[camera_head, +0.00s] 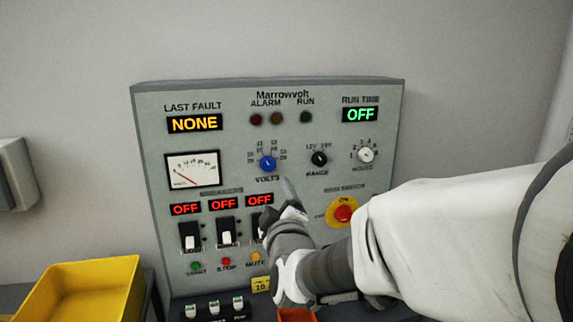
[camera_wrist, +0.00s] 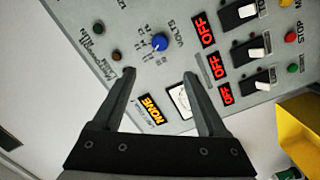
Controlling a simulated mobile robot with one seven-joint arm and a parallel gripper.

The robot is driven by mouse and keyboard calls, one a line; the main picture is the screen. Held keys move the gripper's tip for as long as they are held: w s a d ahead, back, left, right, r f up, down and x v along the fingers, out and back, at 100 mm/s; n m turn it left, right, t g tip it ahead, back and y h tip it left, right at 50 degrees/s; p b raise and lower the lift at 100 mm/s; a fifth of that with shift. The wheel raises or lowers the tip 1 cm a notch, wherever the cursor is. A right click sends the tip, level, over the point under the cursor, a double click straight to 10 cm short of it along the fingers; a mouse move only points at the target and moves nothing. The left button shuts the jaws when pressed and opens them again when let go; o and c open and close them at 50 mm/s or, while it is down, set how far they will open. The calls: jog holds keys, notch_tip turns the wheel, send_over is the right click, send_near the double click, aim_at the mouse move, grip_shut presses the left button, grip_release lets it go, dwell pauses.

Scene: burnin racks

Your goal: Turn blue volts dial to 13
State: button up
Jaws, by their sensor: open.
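The blue volts dial (camera_head: 267,163) is on the grey Marrowvolt panel (camera_head: 240,100), upper middle, with small numbers around it. In the wrist view the blue dial (camera_wrist: 159,42) lies beyond the fingertips, nearer the left finger. Which number its pointer faces is too small to tell. My gripper (camera_head: 292,196) is just below and right of the dial in the head view, apart from it. In the wrist view my gripper (camera_wrist: 158,74) has its fingers wide apart with nothing between them. My arm comes in from the right and hides part of the lower panel.
To the dial's right are the black range knob (camera_head: 319,159) and white hours knob (camera_head: 366,155). Black switches (camera_head: 190,237) are lower left. A yellow bin (camera_head: 90,290) stands left of the panel.

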aim_at(268, 166)
jog(key=w+a, duration=0.1)
jog(key=w, duration=0.4)
jog(key=w+a+p, duration=0.1)
jog(key=w, duration=0.5)
jog(key=w+a+p, duration=0.1)
jog(key=w, duration=0.5)
grip_shut()
